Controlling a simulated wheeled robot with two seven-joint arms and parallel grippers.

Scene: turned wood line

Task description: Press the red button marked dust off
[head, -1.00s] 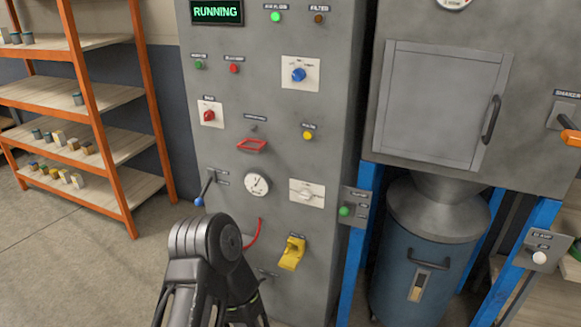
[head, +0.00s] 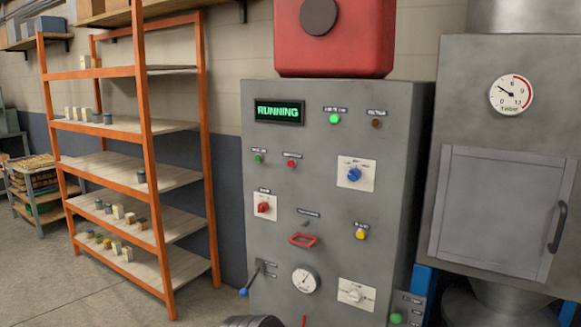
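The grey control panel (head: 263,220) stands in the middle of the head view. A small round red button (head: 291,164) sits in its upper half, under a small label too blurred to read with certainty. A small green button or lamp (head: 259,158) is just left of it. A red knob on a white plate (head: 263,207) sits lower left. A green-lit display (head: 279,111) reads RUNNING. Neither gripper is in view. Only a dark rounded piece of my arm shows at the bottom edge, below the panel's controls. Nothing covers the red button.
A blue knob (head: 354,174), yellow button (head: 360,233), red handle (head: 303,240), blue-tipped lever (head: 244,292) and dial gauge (head: 305,280) crowd the panel. An orange shelf rack (head: 148,150) stands left. A grey cabinet with a door (head: 490,210) stands right.

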